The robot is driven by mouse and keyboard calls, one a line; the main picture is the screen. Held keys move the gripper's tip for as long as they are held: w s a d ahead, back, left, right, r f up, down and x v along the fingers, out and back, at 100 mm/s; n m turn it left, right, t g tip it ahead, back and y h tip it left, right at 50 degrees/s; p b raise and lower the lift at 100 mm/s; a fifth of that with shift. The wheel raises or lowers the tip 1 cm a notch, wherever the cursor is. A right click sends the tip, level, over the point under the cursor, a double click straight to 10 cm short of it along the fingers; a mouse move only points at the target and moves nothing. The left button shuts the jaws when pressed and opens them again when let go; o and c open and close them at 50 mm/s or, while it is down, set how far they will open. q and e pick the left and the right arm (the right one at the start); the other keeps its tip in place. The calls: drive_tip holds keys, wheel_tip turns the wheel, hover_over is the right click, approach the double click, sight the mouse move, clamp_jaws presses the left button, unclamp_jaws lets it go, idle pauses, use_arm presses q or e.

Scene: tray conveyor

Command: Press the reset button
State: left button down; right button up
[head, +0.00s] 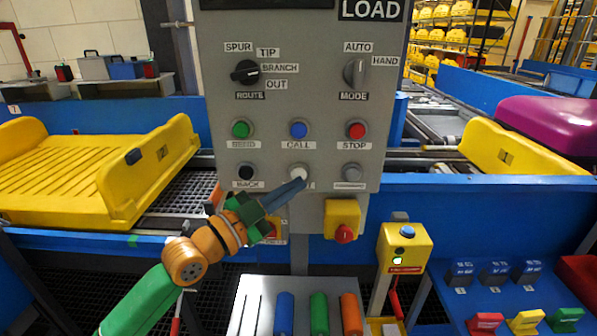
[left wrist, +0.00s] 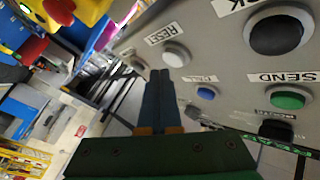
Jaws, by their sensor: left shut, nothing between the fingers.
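The reset button (head: 298,174) is a white round button in the lower row of the grey control panel (head: 302,132). Its label is mostly covered in the head view. In the left wrist view the white button (left wrist: 176,54) shows beside a RESET label (left wrist: 166,33). My left gripper (head: 301,184) is shut and empty, its blue fingers pointing up at the panel just below the button. In the left wrist view the fingertips (left wrist: 160,73) are close beside the button. I cannot tell whether they touch the panel. My right gripper is not in view.
Nearby are the black BACK button (head: 246,172), a grey button (head: 352,172), the blue CALL button (head: 298,129), green SEND button (head: 240,129) and red STOP button (head: 356,130). A yellow box with a red knob (head: 344,233) juts out below the panel.

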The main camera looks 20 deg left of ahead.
use_arm(q)
drive_tip(key=shift+s, duration=0.15)
drive_tip(key=s, duration=0.1)
drive_tip(key=s+d+p, duration=0.1)
drive_tip(key=s, duration=0.1)
drive_tip(key=s+p, duration=0.1)
drive_tip(key=shift+s+d, duration=0.25)
drive_tip(key=shift+s, duration=0.1)
idle(0.7)
